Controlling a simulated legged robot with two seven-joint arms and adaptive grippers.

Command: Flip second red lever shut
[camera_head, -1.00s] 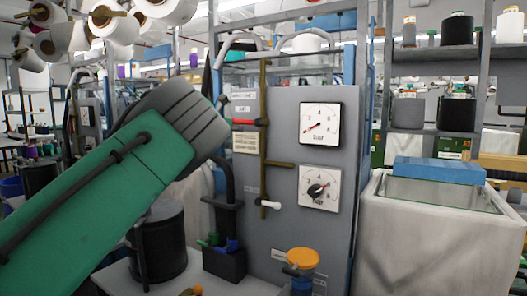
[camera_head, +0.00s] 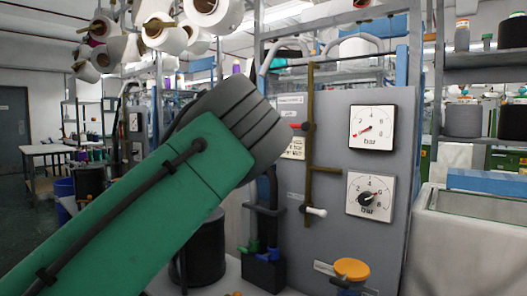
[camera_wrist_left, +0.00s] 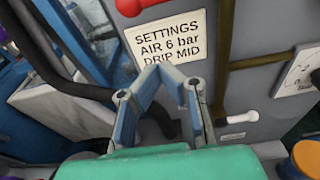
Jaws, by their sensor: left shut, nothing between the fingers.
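A red lever (camera_head: 298,126) sits on the brown vertical pipe (camera_head: 310,150) of the grey panel. My left forearm partly covers it in the head view. In the left wrist view a red part (camera_wrist_left: 150,3) is cut off by the top edge. Only one red lever shows clearly; I cannot tell which one it is. My left gripper (camera_wrist_left: 160,72) is shut and empty, in front of the panel below the settings label (camera_wrist_left: 172,42). It looks apart from the red part. In the head view my forearm hides it. My right gripper is not in view.
A white-handled lever (camera_head: 316,212) is lower on the pipe. Two dials, upper (camera_head: 372,128) and lower (camera_head: 370,195), are on the panel's right. An orange knob (camera_head: 352,268), a small block with green and blue levers (camera_head: 264,270) and a dark drum (camera_head: 205,250) stand below.

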